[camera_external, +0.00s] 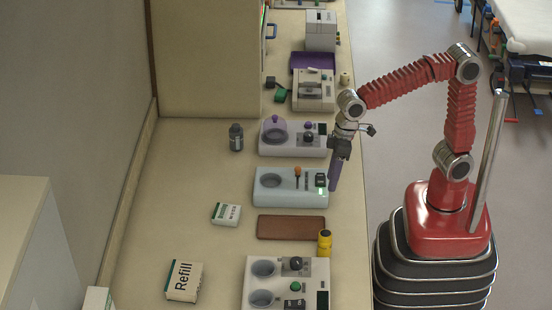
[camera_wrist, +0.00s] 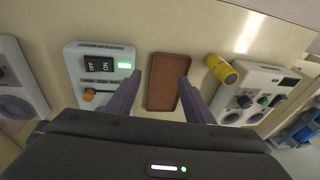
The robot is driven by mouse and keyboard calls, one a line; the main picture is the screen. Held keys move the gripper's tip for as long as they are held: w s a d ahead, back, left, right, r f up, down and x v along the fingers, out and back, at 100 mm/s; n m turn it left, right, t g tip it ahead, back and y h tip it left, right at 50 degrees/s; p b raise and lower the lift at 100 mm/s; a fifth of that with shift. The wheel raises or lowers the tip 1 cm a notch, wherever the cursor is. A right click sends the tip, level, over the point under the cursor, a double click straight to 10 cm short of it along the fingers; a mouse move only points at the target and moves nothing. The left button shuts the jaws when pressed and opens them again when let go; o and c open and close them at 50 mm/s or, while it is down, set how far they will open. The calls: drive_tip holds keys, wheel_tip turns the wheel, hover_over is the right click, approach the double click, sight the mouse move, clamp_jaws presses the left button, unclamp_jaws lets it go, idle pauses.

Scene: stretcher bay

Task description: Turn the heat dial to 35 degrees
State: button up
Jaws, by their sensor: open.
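No label reading heat is legible, so I cannot tell which knob is the heat dial. The white device (camera_external: 268,151) behind the pale blue unit has a black dial (camera_external: 308,137). The nearer white device (camera_external: 254,284) has a black dial (camera_external: 295,264) and a green knob (camera_external: 295,286); it also shows at the right in the wrist view (camera_wrist: 262,78). The pale blue unit (camera_external: 268,198) has an orange-topped lever (camera_external: 297,171), a black switch (camera_wrist: 99,64) and a lit green light (camera_wrist: 125,65). My gripper (camera_external: 334,184) is open and empty, pointing down beside the pale blue unit's right end.
A brown mat (camera_external: 290,228) and a yellow bottle (camera_external: 324,242) lie between the pale blue unit and the nearer device. A dark jar (camera_external: 236,137), a small box (camera_external: 227,214) and a Refill box (camera_external: 184,282) stand left. The bench's middle left is clear.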

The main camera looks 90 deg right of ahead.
drive_tip(key=w+a+m+g, duration=0.1)
drive_tip(key=w+a+m, duration=0.2)
drive_tip(key=w+a, duration=0.6)
drive_tip(key=m+g+y, duration=0.1)
drive_tip(key=m+y, duration=0.1)
drive_tip(key=m, duration=0.5)
approach(297, 260)
drive_tip(key=w+d, duration=0.1)
drive_tip(key=d, duration=0.3)
drive_tip(key=shift+s+a+r+m+g+y, duration=0.15)
drive_tip(key=shift+a+r+m, duration=0.1)
drive_tip(key=shift+r+m, duration=0.6)
drive_tip(key=shift+w+a+r+m+g+y, duration=0.1)
drive_tip(key=shift+a+r+m, duration=0.15)
drive_tip(key=shift+r+m, duration=0.6)
drive_tip(key=shift+s+a+r+m+g+y, duration=0.15)
drive_tip(key=shift+a+r+m, duration=0.3)
drive_tip(key=shift+m, duration=0.65)
drive_tip(key=shift+w+d, duration=0.1)
drive_tip(key=x, duration=1.3)
drive_tip(key=shift+f, duration=0.3)
drive_tip(key=shift+c, duration=0.3)
